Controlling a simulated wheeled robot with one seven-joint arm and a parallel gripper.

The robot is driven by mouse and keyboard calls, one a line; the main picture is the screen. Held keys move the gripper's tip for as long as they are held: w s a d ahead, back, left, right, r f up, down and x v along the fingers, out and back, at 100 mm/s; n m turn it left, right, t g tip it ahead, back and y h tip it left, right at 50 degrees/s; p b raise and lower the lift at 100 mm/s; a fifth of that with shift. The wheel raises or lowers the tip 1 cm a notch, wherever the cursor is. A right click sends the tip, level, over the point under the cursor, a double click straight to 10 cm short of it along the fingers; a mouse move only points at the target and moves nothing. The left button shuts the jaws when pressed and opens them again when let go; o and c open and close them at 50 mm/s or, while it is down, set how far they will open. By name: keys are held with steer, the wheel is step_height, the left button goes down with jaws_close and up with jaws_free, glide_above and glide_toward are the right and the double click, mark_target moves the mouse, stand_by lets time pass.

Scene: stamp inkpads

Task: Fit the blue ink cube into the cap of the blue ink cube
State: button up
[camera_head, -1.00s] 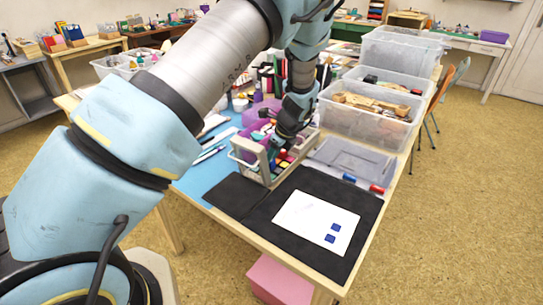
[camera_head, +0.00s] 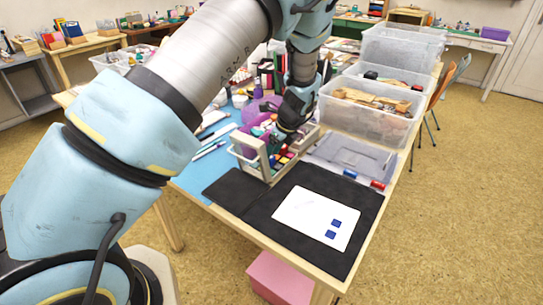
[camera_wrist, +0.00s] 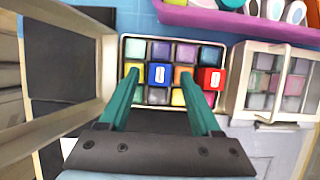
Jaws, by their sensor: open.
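A blue cube with a white label (camera_wrist: 159,76) sits in a tray of coloured ink cubes (camera_wrist: 174,38) in the wrist view. I take it for the blue ink cube. My gripper (camera_wrist: 157,71) is open, its two teal fingers reaching over the tray, one on each side of the blue cube. I cannot tell whether they touch it. In the head view my gripper's fingers are hidden at the wooden-framed holder (camera_head: 262,160). A small blue piece (camera_head: 349,173) lies right of the holder; I cannot tell if it is the cap.
A red cube with a white label (camera_wrist: 211,78) sits right of my right finger. A white sheet with two blue squares (camera_head: 312,212) lies on a black mat (camera_head: 352,256). Clear plastic bins (camera_head: 366,112) stand right of the arm. The frame's wooden side (camera_wrist: 82,72) rises left of the fingers.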

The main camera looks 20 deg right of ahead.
steer(key=b+v, duration=0.2)
steer(key=v, duration=0.8)
steer(key=shift+a, duration=0.2)
steer(key=shift+s, duration=0.1)
